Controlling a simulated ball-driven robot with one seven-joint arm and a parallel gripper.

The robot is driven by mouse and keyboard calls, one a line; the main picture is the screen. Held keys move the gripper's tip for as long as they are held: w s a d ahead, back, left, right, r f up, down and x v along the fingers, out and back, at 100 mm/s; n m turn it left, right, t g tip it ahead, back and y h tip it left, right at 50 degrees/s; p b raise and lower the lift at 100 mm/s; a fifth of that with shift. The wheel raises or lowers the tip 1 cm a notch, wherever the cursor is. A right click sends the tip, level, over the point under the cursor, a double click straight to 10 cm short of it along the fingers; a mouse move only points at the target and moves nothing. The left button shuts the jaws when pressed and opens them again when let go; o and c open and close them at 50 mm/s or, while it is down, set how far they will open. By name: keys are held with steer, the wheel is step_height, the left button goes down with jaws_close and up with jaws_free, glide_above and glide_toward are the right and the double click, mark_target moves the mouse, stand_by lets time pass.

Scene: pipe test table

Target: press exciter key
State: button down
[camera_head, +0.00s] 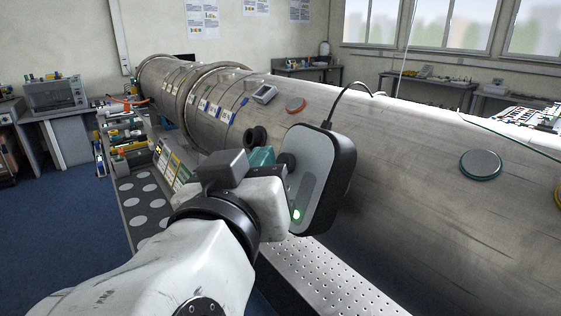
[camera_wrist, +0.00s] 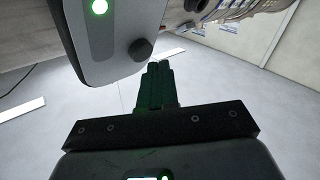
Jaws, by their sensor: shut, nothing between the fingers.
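The exciter is a dark grey rounded box with a lighter face (camera_head: 327,180), mounted against the side of the big metal pipe. A black cable loops from its top, and a small green light glows low on its face. Its round dark key (camera_head: 287,164) sticks out from the face and also shows in the wrist view (camera_wrist: 140,48). My gripper (camera_head: 263,155) is just left of the key in the head view. In the wrist view its dark green fingers (camera_wrist: 158,66) are shut and empty, with tips just below and right of the key. I cannot tell whether they touch it.
The metal pipe (camera_head: 400,150) fills the right side. It carries an orange disc (camera_head: 295,104), a green-rimmed disc (camera_head: 480,164) and a small grey display (camera_head: 264,94). A perforated plate (camera_head: 315,275) lies below the exciter. Blue floor (camera_head: 60,220) is free at left.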

steer(key=shift+w+d+f, duration=0.1)
steer(key=shift+w+d, duration=0.05)
steer(key=shift+d, duration=0.1)
steer(key=shift+w+d+f, duration=0.2)
steer(key=shift+d, duration=0.1)
stand_by(1.0)
steer(key=shift+s+a+r, duration=0.35)
steer(key=shift+s+a, duration=0.1)
steer(key=shift+a, duration=0.15)
steer(key=s+a, duration=0.1)
steer(key=a+r, duration=0.1)
steer(key=s+a+r+p, duration=0.1)
steer(key=shift+s+a, duration=0.3)
steer(key=shift+a, duration=0.1)
stand_by(0.4)
steer(key=shift+f, duration=0.1)
stand_by(0.4)
